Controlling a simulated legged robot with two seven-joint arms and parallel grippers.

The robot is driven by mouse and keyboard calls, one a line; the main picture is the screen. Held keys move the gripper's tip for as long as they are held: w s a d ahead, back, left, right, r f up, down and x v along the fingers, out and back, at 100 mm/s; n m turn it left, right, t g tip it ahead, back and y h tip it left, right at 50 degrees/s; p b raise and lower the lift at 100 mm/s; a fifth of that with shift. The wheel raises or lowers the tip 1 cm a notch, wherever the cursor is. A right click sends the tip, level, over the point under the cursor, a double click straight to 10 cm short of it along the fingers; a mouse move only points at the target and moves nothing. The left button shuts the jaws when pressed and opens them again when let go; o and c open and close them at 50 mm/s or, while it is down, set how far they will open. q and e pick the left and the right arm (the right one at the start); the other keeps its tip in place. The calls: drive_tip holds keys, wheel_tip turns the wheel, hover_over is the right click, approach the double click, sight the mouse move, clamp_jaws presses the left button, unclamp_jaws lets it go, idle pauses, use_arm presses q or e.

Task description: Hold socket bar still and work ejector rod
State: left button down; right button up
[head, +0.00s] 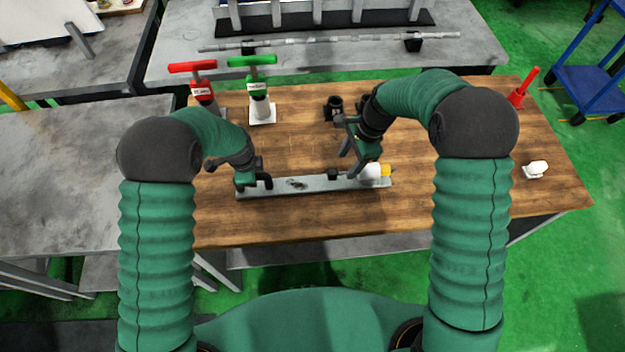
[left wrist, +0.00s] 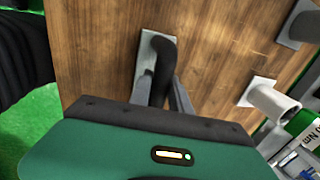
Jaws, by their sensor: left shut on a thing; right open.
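The socket bar, a long grey metal bar (head: 312,185), lies across the front of the wooden table. My left gripper (head: 254,184) is at its left end. In the left wrist view its fingers (left wrist: 165,92) are shut on a black curved handle (left wrist: 164,60) rising from the bar's grey end (left wrist: 148,47). My right gripper (head: 354,158) is open just above the bar's right part. Beside it a white cylinder (head: 369,171) with a yellow end (head: 386,170) sits at the bar's right end. I cannot tell which part is the ejector rod, or whether the right fingers touch anything.
A red T-handled tool (head: 193,68) and a green one (head: 252,62) stand upright at the table's back left. A black fixture (head: 334,108) is behind the right gripper. A red-handled tool (head: 524,88) and a small white part (head: 536,169) are at the right. Mid-table is mostly clear.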

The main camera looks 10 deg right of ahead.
sight(335, 171)
drive_tip(key=shift+w+a+f+m+y, duration=0.15)
drive_tip(key=shift+w+a+f+m, duration=0.1)
drive_tip(key=shift+w+f+m, duration=0.2)
drive_tip(key=shift+w+a+f+m+y, duration=0.2)
drive_tip(key=shift+w+f+m, duration=0.15)
drive_tip(key=shift+w+m, duration=0.2)
drive_tip(key=shift+w+a+f, duration=0.1)
drive_tip(key=shift+f, duration=0.15)
drive_tip(key=x, duration=0.8)
drive_tip(key=shift+f, duration=0.2)
drive_tip(key=shift+c, duration=0.2)
clamp_jaws()
